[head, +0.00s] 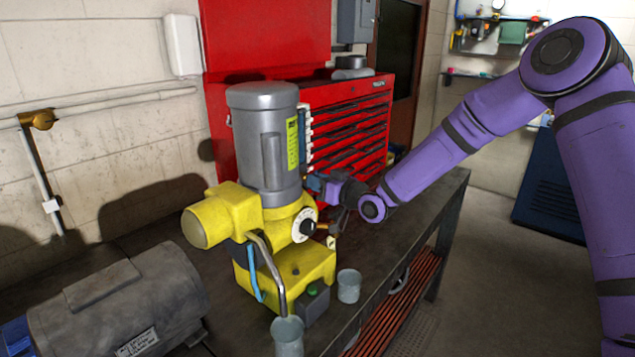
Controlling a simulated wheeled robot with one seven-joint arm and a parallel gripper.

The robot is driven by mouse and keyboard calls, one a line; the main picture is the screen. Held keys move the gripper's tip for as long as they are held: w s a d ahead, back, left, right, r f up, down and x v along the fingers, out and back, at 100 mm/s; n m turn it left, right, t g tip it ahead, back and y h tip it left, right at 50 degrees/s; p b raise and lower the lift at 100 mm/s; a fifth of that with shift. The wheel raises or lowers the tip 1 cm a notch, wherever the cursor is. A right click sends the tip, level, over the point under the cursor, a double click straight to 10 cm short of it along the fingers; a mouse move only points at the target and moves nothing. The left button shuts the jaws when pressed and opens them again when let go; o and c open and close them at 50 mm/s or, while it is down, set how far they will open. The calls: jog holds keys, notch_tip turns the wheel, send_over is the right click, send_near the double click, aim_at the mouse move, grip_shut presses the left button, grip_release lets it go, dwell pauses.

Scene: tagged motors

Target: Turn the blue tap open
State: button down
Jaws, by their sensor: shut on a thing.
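The yellow and grey machine (263,150) stands upright on the dark bench. A light blue lever-like piece (254,273) hangs beside its bent metal spout (268,262), and I cannot tell whether this is the tap's handle. My gripper (314,184) is at the machine's right side, just below the yellow label and above the white dial. It is shut on a small blue part there, mostly hidden by the fingers. I cannot make out its shape or how far it is turned.
A grey motor (120,303) lies at the front left of the bench (417,234). A metal cup (287,337) stands under the spout and another (349,286) to its right. A red tool chest (345,122) stands behind the machine. The bench's right end is mostly clear.

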dwell(0.4)
jog(key=c, duration=1.1)
grip_release()
jog(key=v, duration=1.1)
jog(key=shift+n, duration=0.3)
